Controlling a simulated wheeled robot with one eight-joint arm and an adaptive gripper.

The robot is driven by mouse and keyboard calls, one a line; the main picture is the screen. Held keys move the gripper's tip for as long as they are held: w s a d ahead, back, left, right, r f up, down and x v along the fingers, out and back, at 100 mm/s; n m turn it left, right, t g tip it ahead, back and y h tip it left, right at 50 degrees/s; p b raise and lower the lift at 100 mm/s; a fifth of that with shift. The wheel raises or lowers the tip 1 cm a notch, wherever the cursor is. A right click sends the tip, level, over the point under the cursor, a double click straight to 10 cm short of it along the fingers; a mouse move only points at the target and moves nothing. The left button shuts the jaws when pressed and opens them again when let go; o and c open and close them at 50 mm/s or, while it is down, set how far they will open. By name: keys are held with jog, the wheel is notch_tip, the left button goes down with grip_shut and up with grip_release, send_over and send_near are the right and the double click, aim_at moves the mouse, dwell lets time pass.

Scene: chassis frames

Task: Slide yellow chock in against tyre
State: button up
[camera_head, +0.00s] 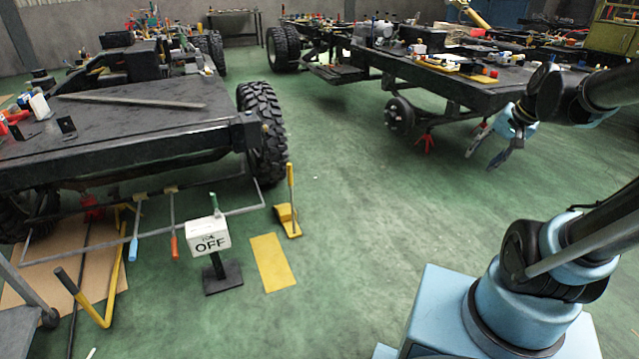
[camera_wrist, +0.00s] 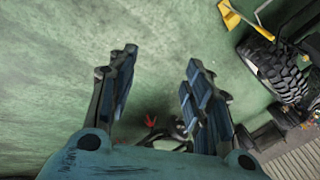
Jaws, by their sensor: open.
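The yellow chock (camera_head: 286,217) sits on the green floor in front of the black tyre (camera_head: 264,130), with floor showing between them. Its yellow handle (camera_head: 291,185) stands upright. In the wrist view the chock (camera_wrist: 230,15) is at the top edge, partly cut off, up and left of the tyre (camera_wrist: 275,70). My gripper (camera_head: 480,158) is open and empty, well to the right of the chock, near the right-hand chassis. Its spread fingers show in the wrist view (camera_wrist: 161,68) with only floor between their tips.
A yellow floor plate (camera_head: 272,262) lies in front of the chock. A white OFF sign (camera_head: 208,236) stands left of it. A grey bar (camera_head: 150,231) runs low beside the left chassis (camera_head: 140,110). A red stand (camera_head: 425,143) is under the right chassis. The middle floor is clear.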

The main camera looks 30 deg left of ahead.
jog(key=w+a+f+m+y, duration=0.2)
jog(key=w+a+y, duration=0.1)
jog(key=w+a, duration=0.75)
jog(key=w+a+f+m+y, duration=0.25)
jog(key=w+a, duration=0.45)
jog(key=a, duration=0.6)
jog(key=w+a+f+m+y, duration=0.1)
jog(key=w+a+m+y, duration=0.15)
jog(key=w+a, duration=0.8)
jog(key=a+f+m+y, duration=0.3)
jog(key=a+f+m, duration=0.2)
jog(key=a+f, duration=1.1)
jog(key=s+a+f+m+y, duration=0.1)
jog(key=s+a+f, duration=0.3)
jog(key=f, duration=0.4)
jog(key=s+a+f+m+y, duration=0.1)
jog(key=s+a+f+m, duration=0.3)
jog(key=f, duration=0.5)
jog(key=shift+s+a+m+g+y, duration=0.2)
jog(key=shift+a+m+g+y, duration=0.15)
jog(key=shift+a, duration=0.85)
